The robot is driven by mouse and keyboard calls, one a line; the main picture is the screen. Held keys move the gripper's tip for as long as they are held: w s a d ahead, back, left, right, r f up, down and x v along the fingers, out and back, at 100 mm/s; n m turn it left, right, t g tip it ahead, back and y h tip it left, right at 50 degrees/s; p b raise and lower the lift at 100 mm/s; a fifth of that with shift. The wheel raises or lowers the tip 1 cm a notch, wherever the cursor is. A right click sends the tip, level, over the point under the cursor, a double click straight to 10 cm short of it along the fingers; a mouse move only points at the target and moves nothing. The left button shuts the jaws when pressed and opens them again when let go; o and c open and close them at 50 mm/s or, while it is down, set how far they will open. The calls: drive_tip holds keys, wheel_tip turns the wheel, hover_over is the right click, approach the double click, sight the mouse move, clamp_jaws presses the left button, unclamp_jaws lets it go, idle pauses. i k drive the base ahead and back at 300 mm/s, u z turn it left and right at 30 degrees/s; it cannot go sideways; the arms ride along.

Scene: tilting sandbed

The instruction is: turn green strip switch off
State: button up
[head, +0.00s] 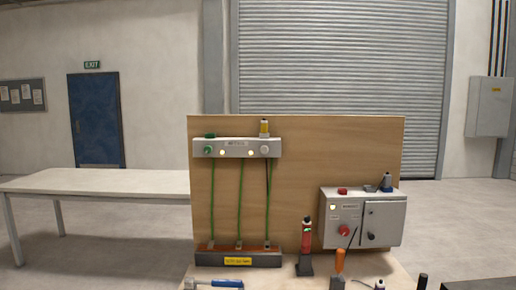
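A white strip (237,147) is mounted across the upper left of the wooden board (310,150). At its left end is a small green knob (208,149), with a green piece on top above it. A lit yellowish lamp (222,152) sits just right of the green knob. The green knob's exact setting is too small to tell. My gripper is not in view.
Green cords (240,200) hang from the strip to a dark base (215,259) with a yellow label. A grey control box (384,207) with a red knob is at right. A red tool (306,236) and orange handle (340,260) stand in front. A white table (100,183) is left.

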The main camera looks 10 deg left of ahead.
sight(208, 149)
drive_tip(key=z, duration=2.95)
drive_tip(key=k, duration=2.1)
drive_tip(key=u, duration=2.4)
